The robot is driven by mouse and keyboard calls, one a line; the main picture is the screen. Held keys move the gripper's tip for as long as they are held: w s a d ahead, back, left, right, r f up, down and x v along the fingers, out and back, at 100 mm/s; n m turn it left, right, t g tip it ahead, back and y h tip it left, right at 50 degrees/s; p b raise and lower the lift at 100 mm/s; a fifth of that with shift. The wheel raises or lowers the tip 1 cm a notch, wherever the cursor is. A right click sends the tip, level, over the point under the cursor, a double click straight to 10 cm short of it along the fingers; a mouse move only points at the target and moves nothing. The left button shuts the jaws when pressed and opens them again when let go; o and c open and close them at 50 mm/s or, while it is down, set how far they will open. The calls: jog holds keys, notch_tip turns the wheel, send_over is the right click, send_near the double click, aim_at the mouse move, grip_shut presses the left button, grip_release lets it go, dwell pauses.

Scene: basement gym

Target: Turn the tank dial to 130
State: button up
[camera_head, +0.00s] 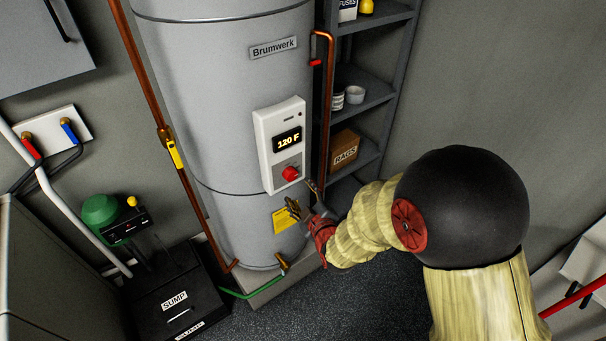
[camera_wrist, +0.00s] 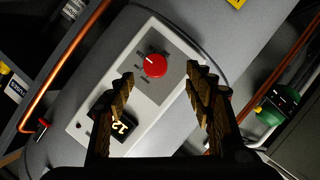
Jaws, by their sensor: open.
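The tank (camera_head: 222,80) is a large grey cylinder with a "Brumwerk" label. A white control panel (camera_head: 269,122) on its front carries a display (camera_head: 288,140) reading 120 F and a red round dial (camera_head: 290,173) below it. In the wrist view the dial (camera_wrist: 155,65) shows a white pointer mark and small markings around it, too small to read. My gripper (camera_head: 304,196) is just below the dial in the head view. In the wrist view its open fingers (camera_wrist: 158,76) reach either side of the dial's line, with nothing between them; I cannot tell the remaining gap to the dial.
Copper pipes (camera_head: 153,105) run along the tank's left, and another pipe with a red handle (camera_head: 328,100) on its right. A shelf (camera_head: 372,98) holds a rags box (camera_head: 343,150). A black sump cover (camera_head: 177,299) and green pump (camera_head: 101,209) stand at left.

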aim_at(291, 177)
jog(key=shift+n, duration=0.3)
jog(key=x, duration=0.2)
jog(key=b+x, duration=0.1)
jog(key=x, duration=0.1)
jog(key=r+x, duration=0.1)
jog(key=x, duration=0.1)
jog(key=shift+w+a, duration=0.1)
jog(key=shift+w, duration=0.2)
jog(key=shift+w+a+f, duration=0.1)
jog(key=shift+w+a, duration=0.15)
jog(key=shift+w, duration=0.45)
jog(key=shift+c, duration=0.8)
jog(key=c, duration=1)
